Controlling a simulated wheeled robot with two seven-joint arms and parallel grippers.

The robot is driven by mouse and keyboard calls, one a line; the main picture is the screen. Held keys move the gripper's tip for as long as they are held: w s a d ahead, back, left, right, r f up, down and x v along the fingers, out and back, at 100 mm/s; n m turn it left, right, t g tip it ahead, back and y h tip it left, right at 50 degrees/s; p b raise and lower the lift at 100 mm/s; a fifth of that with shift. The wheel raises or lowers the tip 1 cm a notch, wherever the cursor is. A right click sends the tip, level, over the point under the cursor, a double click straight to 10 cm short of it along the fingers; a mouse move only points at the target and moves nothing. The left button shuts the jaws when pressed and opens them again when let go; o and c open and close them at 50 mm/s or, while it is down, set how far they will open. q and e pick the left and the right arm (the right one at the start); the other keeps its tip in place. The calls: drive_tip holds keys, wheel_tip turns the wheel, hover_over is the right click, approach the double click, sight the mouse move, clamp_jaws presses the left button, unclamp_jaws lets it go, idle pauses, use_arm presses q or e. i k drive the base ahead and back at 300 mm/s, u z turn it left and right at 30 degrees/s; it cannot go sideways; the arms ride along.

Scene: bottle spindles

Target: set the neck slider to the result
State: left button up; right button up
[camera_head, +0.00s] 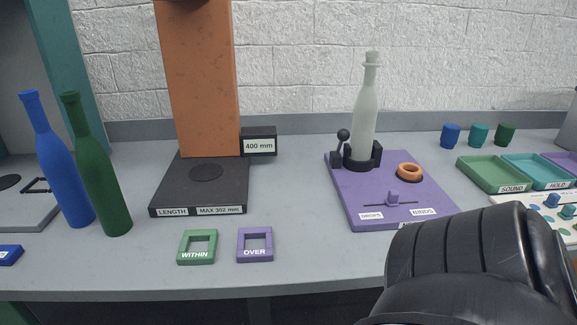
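The neck slider (393,198) is a small purple knob on a dark track at the front of a purple board (350,200). It stands near the middle of the track, between the labels DROPS (371,215) at left and BINDS (423,212) at right. A pale grey bottle (364,110) stands upright in a black clamp (361,160) with a lever (343,138) at the board's back. An orange ring (410,171) lies on a dark seat at the board's right, apart from the bottle. Neither gripper shows; a black link of my arm fills the lower right.
A blue bottle (58,160) and a green bottle (98,165) stand at left. A LENGTH base (204,185) has a 400 mm display (258,146). WITHIN (197,247) and OVER (255,245) frames lie in front. Trays (492,175) and cups (450,135) stand right.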

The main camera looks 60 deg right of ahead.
sight(392, 197)
drive_tip(key=u, duration=0.7)
drive_tip(key=k, duration=1.15)
drive_tip(key=z, duration=1.3)
